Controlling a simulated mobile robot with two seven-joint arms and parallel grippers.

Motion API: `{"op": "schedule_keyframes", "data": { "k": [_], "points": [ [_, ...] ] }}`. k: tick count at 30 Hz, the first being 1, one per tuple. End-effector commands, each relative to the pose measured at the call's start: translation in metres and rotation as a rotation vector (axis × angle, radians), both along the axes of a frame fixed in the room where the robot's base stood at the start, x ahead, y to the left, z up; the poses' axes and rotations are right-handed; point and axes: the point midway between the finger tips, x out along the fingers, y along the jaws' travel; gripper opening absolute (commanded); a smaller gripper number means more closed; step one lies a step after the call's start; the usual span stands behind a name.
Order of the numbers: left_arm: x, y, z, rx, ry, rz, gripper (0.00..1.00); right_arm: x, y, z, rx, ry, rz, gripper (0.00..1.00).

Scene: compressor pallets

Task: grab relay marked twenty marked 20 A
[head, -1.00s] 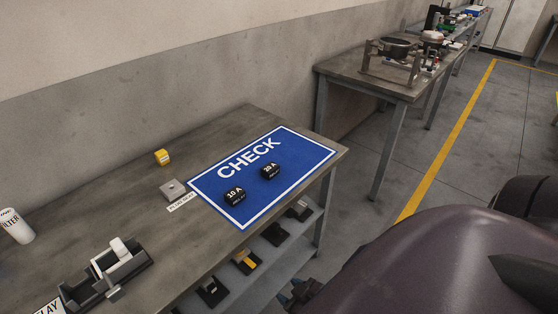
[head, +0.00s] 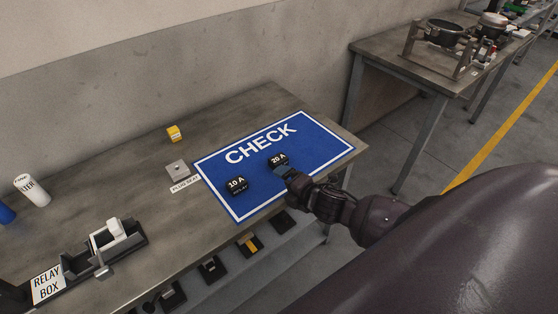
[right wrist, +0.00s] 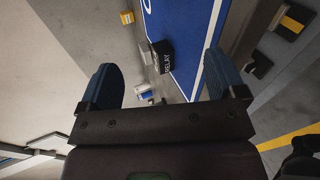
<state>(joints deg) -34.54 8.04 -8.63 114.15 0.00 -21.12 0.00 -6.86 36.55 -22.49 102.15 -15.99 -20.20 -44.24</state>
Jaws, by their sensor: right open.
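The relay marked 20 A (head: 278,160) is a small black block standing on the blue CHECK mat (head: 320,143). A similar black relay marked 10 A (head: 237,185) stands to its left and nearer the front edge. My right gripper (head: 288,174) is over the mat, close beside the near side of the 20 A relay; a gap is hard to judge. In the right wrist view my right gripper (right wrist: 160,85) is open, with a black relay (right wrist: 164,57) ahead between its fingers. Its rating cannot be read there. My left gripper is not in view.
A grey plug seat (head: 177,170) and a yellow block (head: 174,133) stand left of the mat. A relay box (head: 75,268) and a white filter can (head: 32,190) are farther left. A lower shelf (head: 225,285) with several parts runs below the front edge.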

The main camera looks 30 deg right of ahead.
Motion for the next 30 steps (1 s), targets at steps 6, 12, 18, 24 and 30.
{"op": "schedule_keyframes", "data": {
  "k": [6,12,18,24,30],
  "points": [
    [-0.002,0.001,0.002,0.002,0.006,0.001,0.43,0.012,-0.019,0.002,-0.429,-0.053,0.166,0.89],
    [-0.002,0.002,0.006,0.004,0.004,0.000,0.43,0.024,-0.041,0.006,-0.879,-0.103,0.338,0.89],
    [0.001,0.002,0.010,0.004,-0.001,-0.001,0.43,0.033,-0.059,0.009,-1.224,-0.137,0.470,0.89],
    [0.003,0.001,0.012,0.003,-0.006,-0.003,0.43,0.041,-0.065,0.008,-1.353,-0.148,0.519,0.89],
    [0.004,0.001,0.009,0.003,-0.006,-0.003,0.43,0.066,-0.063,-0.002,-1.358,-0.150,0.521,0.89]
  ]
}}
